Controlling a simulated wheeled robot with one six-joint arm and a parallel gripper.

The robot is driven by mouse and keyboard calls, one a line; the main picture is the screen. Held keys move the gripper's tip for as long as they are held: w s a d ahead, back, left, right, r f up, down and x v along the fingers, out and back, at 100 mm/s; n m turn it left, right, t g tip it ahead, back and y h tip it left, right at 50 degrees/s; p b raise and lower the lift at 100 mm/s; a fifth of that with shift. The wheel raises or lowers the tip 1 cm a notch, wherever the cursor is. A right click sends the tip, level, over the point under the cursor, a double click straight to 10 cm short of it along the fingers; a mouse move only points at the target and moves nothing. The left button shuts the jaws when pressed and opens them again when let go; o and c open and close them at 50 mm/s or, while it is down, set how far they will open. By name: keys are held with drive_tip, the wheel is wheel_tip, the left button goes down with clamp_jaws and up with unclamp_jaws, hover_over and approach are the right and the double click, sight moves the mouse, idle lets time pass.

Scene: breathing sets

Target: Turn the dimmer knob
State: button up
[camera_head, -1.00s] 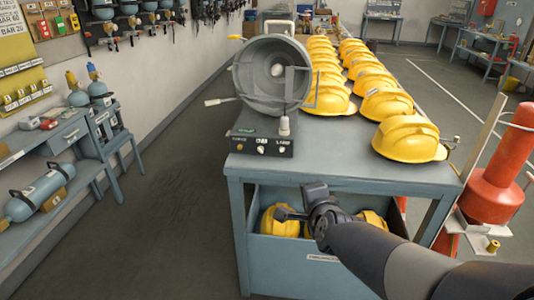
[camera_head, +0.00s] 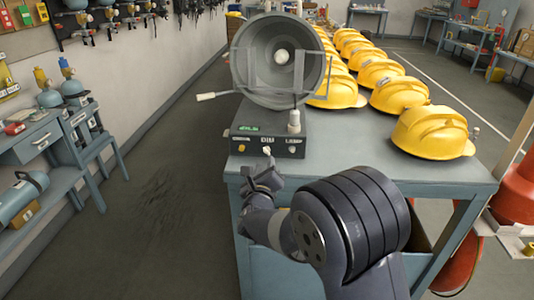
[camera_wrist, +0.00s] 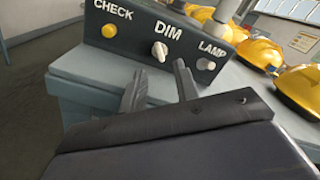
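The dimmer knob (camera_wrist: 160,51) is a small white knob under the label DIM on the front of a dark control box (camera_wrist: 130,18). A yellow CHECK button (camera_wrist: 109,31) is on its left and a LAMP control (camera_wrist: 206,64) on its right. In the head view the knob (camera_head: 267,150) sits in the middle of the box front, below the big grey lamp (camera_head: 262,60). My gripper (camera_wrist: 157,80) is open, its two fingers apart with nothing between them. It is in front of and slightly below the knob, apart from it. In the head view my gripper (camera_head: 264,175) shows just below the box.
The box and lamp stand at the near left end of a blue-grey table (camera_head: 350,150). Rows of yellow helmets (camera_head: 432,132) fill its right and far parts. The floor (camera_head: 170,180) left of the table is clear. A red object (camera_head: 515,195) stands at the right.

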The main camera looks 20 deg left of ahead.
sight(267, 153)
drive_tip(key=shift+p+x, duration=0.55)
drive_tip(key=shift+x, duration=2.55)
drive_tip(key=shift+c, duration=0.3)
clamp_jaws()
